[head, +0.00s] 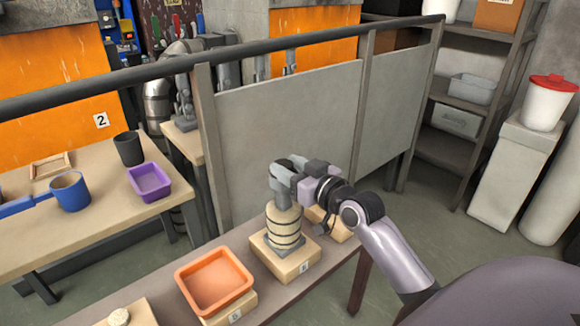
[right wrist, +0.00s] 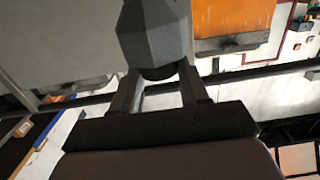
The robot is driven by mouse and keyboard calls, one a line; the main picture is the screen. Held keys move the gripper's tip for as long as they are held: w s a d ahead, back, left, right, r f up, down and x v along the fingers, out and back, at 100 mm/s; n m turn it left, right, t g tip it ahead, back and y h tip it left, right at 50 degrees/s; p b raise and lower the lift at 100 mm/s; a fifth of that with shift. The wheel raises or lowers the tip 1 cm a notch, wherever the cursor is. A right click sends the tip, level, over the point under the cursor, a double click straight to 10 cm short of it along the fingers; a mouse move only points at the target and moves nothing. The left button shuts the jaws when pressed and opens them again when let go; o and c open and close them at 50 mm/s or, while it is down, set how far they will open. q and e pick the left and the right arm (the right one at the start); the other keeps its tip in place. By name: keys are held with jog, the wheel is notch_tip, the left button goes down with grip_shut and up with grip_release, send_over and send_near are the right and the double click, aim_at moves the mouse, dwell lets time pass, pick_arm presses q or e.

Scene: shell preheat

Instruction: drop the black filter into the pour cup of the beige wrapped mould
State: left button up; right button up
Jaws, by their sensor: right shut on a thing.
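The beige wrapped mould (head: 284,232), banded with dark rings, stands upright on a pale block (head: 272,262) on the near bench. My right gripper (head: 284,180) is right above it, reaching in from the right. In the right wrist view, its two fingers (right wrist: 160,82) close around a small dark rounded piece, which I take to be the black filter (right wrist: 158,73). A grey faceted body (right wrist: 155,32) fills the view by the fingertips; I cannot tell whether it is the pour cup. The cup's opening is hidden. My left gripper is not in view.
An orange tray (head: 214,282) stands just left of the mould on the bench. Another pale block (head: 338,230) is partly hidden behind my right wrist. A grey panelled barrier with a dark rail (head: 290,115) runs behind. The left table holds a purple tray (head: 149,181) and cups.

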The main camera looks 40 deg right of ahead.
jog(key=o, duration=1.1)
jog(key=s, duration=0.7)
jog(key=shift+d+r+p, duration=0.2)
jog(key=shift+d+p, duration=0.1)
jog(key=shift+s+f, duration=0.1)
